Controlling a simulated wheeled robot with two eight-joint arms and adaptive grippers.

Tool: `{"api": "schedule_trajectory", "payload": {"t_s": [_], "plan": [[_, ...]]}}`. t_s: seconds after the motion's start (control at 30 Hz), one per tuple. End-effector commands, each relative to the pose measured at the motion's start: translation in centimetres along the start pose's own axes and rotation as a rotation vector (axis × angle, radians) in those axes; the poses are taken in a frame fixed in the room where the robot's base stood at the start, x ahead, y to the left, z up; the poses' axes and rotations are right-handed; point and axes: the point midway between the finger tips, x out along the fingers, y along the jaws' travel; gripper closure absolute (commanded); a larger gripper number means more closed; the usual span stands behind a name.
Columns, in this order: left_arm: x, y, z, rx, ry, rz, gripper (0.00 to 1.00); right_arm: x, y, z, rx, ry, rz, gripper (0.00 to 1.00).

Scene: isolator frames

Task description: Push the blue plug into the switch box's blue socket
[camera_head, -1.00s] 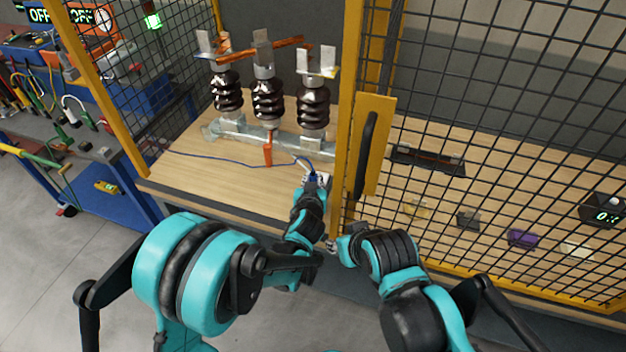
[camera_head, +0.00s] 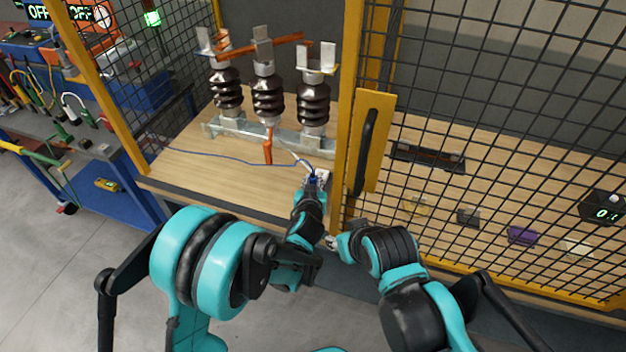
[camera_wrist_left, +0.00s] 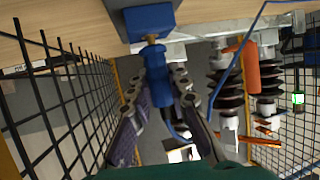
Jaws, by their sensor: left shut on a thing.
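The blue plug (camera_wrist_left: 157,78) is held between the fingers of my left gripper (camera_wrist_left: 160,100) in the left wrist view, with its brass tip towards the blue socket (camera_wrist_left: 150,20). The tip meets the socket's face or is just at it; I cannot tell how far in it is. In the head view my left gripper (camera_head: 318,180) is at the front right of the wooden bench top, by the yellow post, and mostly hides the plug and the switch box. My right gripper (camera_head: 332,242) is low by the post; its jaws are too small to read.
Several brown insulators (camera_head: 268,98) stand on a metal rail behind. A thin blue cable (camera_head: 225,160) crosses the bench top (camera_head: 205,180). The yellow post and its handle plate (camera_head: 373,140) stand close on the right, beside black mesh (camera_head: 500,130). The bench's left front is clear.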

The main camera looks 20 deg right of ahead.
Motion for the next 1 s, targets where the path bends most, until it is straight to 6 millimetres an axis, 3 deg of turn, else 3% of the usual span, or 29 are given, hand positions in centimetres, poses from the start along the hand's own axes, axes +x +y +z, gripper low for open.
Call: {"api": "schedule_trajectory", "payload": {"t_s": [0.33, 0.37, 0.43, 0.77, 0.87, 1.0], "plan": [[0.3, 0.0, 0.8, 0.000, 0.000, 0.000, 1.00, 0.0, 0.0, 0.0, 0.000, 0.000, 0.000, 0.60], [0.3, 0.0, 0.8, 0.000, 0.000, 0.000, 0.77, 0.0, 0.0, 0.0, 0.000, 0.000, 0.000, 0.60], [0.3, 0.0, 0.8, 0.000, 0.000, 0.000, 0.59, 0.0, 0.0, 0.0, 0.000, 0.000, 0.000, 0.60], [0.2, 0.0, 0.8, 0.000, 0.000, 0.000, 0.58, 0.0, 0.0, 0.0, 0.000, 0.000, 0.000, 0.60], [-0.7, 0.1, 0.8, 0.000, 0.000, 0.001, 0.58, 0.0, 0.0, 0.0, 0.000, 0.000, 0.000, 0.60], [-3.3, 0.1, 0.8, 0.001, -0.001, 0.001, 0.58, 0.0, 0.0, 0.0, 0.000, 0.000, 0.000, 0.60]]}}
